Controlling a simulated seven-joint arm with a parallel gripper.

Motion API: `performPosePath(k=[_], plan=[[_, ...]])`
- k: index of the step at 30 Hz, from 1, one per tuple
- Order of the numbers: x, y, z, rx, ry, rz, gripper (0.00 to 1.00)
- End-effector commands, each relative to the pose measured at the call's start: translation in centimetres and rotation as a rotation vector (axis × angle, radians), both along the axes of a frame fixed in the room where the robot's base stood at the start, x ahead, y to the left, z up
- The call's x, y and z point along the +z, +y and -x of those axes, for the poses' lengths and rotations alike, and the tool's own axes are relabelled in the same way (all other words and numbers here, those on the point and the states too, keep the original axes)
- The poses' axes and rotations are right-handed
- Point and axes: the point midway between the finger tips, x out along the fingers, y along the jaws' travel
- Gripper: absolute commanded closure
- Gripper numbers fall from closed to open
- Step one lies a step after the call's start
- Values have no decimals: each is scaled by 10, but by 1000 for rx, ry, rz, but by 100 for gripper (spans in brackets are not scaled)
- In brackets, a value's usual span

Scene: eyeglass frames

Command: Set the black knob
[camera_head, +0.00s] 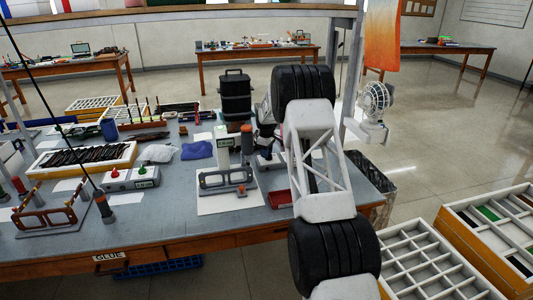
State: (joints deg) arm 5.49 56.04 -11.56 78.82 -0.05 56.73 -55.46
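My arm reaches over the right part of the workbench. My gripper (265,140) is a small dark shape left of the white arm link, low over a grey control box (269,163). Its fingers are too small and too covered to tell whether they are open or shut. I cannot make out the black knob; it may be hidden behind the gripper at this box.
A grey eyeglass-frame fixture (226,180) stands on a white sheet, left of my arm. A red tray (280,198) lies close to the arm. A blue cloth (197,150), a black case (236,97) and a tray of dark frames (84,159) occupy the bench.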

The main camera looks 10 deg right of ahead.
Motion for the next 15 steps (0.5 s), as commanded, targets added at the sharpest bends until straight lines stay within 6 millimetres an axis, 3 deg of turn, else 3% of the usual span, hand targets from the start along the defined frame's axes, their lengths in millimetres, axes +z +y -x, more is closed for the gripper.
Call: performPosePath(k=[10,15], plan=[[-2,0,0,0,-1,1,61],[-2,0,0,0,-1,1,87]])
